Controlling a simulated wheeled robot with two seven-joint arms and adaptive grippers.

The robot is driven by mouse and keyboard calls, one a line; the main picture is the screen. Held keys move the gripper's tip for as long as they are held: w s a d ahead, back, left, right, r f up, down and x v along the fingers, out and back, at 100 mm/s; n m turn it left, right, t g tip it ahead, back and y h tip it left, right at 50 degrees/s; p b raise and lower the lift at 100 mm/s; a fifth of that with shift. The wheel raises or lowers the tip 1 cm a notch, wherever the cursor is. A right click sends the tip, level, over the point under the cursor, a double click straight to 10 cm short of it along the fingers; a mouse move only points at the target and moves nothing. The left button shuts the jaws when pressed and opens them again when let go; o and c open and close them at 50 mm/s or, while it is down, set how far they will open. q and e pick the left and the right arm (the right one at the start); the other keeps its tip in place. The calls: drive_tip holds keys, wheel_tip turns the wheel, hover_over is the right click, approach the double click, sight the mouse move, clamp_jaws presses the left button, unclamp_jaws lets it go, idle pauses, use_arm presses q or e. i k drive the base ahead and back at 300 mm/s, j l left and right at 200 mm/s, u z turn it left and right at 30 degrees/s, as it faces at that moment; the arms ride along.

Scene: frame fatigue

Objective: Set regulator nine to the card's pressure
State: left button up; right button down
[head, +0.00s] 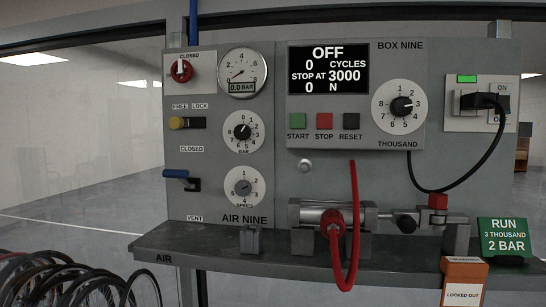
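The regulator (243,131) is a black knob on a white round dial marked BAR, on the AIR NINE panel at the left. Its exact pointer setting is too small to tell. The pressure gauge (243,72) above it reads 0.0 BAR. The green card (504,238) at the right end of the bench says RUN, 3 THOUSAND, 2 BAR. The red supply valve (181,71) at top left is under a CLOSED label. A yellow knob (177,123) sits under the FREE and LOCK labels, at the FREE side. Neither of my grippers is in view.
A speed dial (243,187) is just below the regulator. A blue lever (177,174) is at its left. BOX NINE's display (328,69) shows OFF and STOP AT 3000. A red hose (354,210) hangs before the bench (230,255).

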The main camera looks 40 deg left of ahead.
sight(241, 132)
drive_tip(key=u, duration=1.85)
